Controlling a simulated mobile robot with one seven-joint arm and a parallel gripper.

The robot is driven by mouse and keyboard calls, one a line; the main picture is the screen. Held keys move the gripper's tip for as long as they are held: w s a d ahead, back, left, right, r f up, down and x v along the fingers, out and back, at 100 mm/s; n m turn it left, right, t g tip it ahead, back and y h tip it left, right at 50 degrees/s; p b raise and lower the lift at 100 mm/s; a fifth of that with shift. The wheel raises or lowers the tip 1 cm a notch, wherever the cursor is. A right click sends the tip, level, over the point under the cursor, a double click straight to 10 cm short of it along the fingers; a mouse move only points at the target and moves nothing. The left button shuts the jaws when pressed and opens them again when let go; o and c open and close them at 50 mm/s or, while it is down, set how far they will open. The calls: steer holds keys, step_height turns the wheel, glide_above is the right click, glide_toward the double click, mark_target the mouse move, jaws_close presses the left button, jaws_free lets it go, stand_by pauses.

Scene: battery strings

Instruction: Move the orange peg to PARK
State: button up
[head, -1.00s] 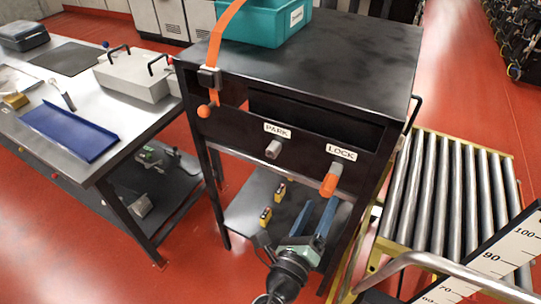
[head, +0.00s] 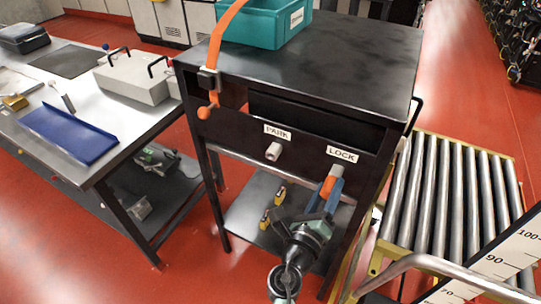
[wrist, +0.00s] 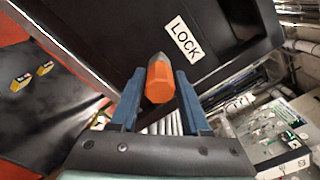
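The orange peg (head: 327,187) sits in the socket under the LOCK label (head: 342,155) on the front of the dark cabinet. In the wrist view the orange peg (wrist: 159,80) sticks out between the two blue fingers of my gripper (wrist: 160,95). The gripper is open, with a finger on each side of the peg and visible gaps. In the head view my gripper (head: 322,195) is right at the peg. The grey PARK socket (head: 273,151) is empty, to the left, below the PARK label (head: 277,131).
The dark cabinet (head: 330,60) carries a teal bin (head: 265,25) and an orange strap (head: 215,60) with an orange ball end. Small yellow items (head: 265,222) lie on its lower shelf. A roller conveyor (head: 450,190) stands at right, a steel bench (head: 100,90) at left.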

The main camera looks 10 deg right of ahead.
jaws_close()
steer(key=shift+s+a, duration=0.1)
steer(key=shift+s, duration=0.05)
steer(key=shift+s+a, duration=0.2)
steer(key=shift+s, duration=0.1)
steer(key=shift+p+v, duration=0.75)
steer(key=shift+v, duration=1.2)
steer(key=shift+p+v, duration=0.6)
steer(key=shift+v, duration=1.85)
